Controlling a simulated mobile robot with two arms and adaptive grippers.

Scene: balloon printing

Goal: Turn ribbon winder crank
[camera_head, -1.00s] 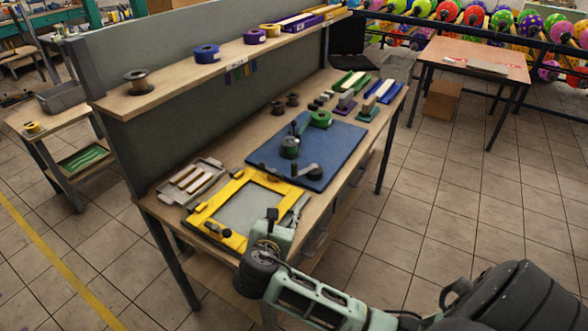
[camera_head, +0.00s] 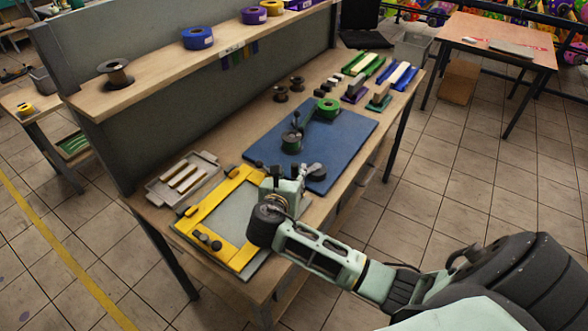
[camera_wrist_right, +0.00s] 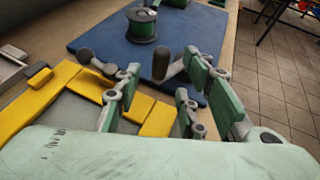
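The ribbon winder stands on a blue mat (camera_head: 352,125), with a reel (camera_head: 291,143) and a green ribbon spool (camera_head: 328,108) behind it. Its crank (camera_head: 317,172) is at the mat's near edge, partly hidden behind my right gripper (camera_head: 283,183). In the right wrist view, an upright dark crank handle (camera_wrist_right: 160,63) stands just ahead of and between the finger lines of my right gripper (camera_wrist_right: 163,95), which is open and empty. The green reel (camera_wrist_right: 142,25) shows beyond. I cannot tell whether any finger touches the crank. My left gripper is not in view.
A yellow frame (camera_head: 236,247) lies on the bench just left of and below my right gripper. A grey tray with pale bars (camera_head: 205,162) is left of it. Spools and squeegee-like tools stand at the bench's far end. A shelf (camera_head: 150,75) runs along the back.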

